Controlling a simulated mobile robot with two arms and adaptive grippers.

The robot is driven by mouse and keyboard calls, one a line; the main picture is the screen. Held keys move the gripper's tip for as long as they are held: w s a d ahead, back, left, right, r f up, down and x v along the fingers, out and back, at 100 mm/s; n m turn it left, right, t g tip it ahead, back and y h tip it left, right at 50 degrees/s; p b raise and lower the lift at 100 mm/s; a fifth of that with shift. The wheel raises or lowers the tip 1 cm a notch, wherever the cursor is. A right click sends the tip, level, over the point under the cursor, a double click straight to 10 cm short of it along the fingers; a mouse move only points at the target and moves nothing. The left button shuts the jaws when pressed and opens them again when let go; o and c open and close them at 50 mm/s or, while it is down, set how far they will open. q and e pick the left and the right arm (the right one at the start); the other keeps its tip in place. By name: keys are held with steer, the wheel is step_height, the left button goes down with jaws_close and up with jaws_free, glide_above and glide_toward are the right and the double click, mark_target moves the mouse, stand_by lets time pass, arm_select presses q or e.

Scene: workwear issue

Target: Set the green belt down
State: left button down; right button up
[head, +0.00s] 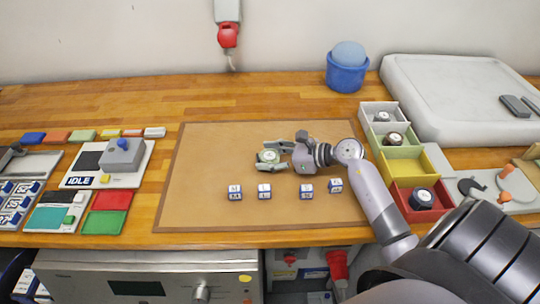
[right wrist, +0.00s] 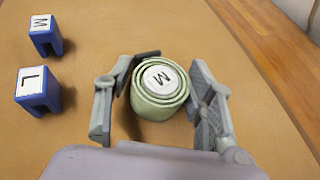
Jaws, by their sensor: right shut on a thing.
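The green belt (right wrist: 160,90) is a pale green roll with a white label reading M on top. It also shows in the head view (head: 268,156), over the brown mat (head: 210,150), behind the row of blue markers. My right gripper (head: 273,155) is shut on the belt, with one finger on each side of the roll in the right wrist view (right wrist: 165,95). The roll is upright, label up. I cannot tell whether its underside touches the mat. Blue markers M (right wrist: 45,35) and L (right wrist: 38,92) stand left of it. My left gripper is not in view.
Coloured bins stand at the right: white (head: 378,106), green (head: 375,134) and red (head: 402,203) hold rolled belts; yellow (head: 428,160) looks empty. A blue tub (head: 346,76) is behind. An IDLE panel (head: 80,181) is at the left. The mat's left part is free.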

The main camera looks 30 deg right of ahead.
steer(key=shift+f, duration=0.2)
steer(key=o, duration=1.2)
steer(key=shift+o, duration=0.2)
steer(key=shift+r, duration=0.1)
